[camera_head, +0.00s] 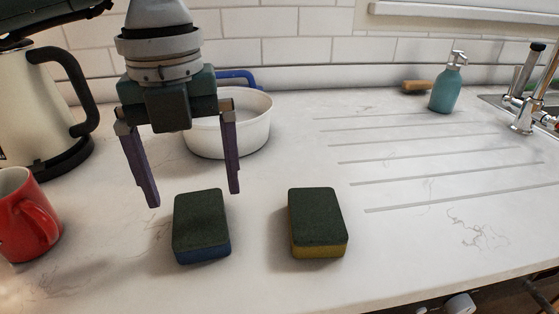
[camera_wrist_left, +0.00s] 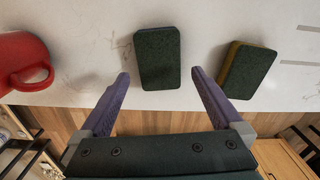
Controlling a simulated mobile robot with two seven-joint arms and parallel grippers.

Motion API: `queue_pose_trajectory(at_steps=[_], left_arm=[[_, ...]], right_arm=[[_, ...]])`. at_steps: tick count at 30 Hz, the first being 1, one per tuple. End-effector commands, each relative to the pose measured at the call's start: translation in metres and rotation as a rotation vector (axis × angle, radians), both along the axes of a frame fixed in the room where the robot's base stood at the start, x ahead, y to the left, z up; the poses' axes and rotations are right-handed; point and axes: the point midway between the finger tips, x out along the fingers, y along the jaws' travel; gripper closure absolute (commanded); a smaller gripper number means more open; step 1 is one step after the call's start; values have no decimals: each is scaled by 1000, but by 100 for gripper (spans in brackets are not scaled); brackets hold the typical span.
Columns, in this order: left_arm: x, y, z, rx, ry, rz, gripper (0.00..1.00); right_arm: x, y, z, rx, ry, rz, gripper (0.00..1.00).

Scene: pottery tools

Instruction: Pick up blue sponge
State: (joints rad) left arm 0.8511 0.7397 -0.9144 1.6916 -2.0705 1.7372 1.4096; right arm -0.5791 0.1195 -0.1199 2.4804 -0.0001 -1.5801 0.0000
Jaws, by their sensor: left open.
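The blue sponge (camera_head: 202,227) lies flat on the counter with a dark green top and a blue lower side. In the left wrist view the sponge (camera_wrist_left: 158,58) shows its dark top, ahead of and between the fingertips. My left gripper (camera_head: 194,198) is open and empty above the counter, with its purple fingers spread wide. In the left wrist view the gripper (camera_wrist_left: 160,76) has its fingertips to either side of the sponge's near end, with gaps. My right gripper is not in view.
A yellow sponge (camera_head: 317,222) with a dark top lies to the right of the blue one. A red mug (camera_head: 24,215) and a kettle (camera_head: 38,105) stand at left. A white bowl (camera_head: 252,128) stands behind the gripper. A teal soap bottle (camera_head: 446,88) is at the back right.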

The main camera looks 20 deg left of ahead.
Motion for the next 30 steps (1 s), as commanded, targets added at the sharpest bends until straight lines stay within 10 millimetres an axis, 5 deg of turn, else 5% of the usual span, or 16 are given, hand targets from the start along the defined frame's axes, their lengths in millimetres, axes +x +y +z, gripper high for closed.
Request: queue_pose_trajectory(at_steps=[7,16,25,30], left_arm=[[0,3,-38,-1,3,0,0],[1,2,-44,-2,1,-2,0],[1,2,-44,-2,1,-2,33],[1,2,-44,-2,1,-2,35]], right_arm=[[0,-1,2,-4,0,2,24],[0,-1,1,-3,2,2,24],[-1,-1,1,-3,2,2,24],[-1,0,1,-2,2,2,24]])
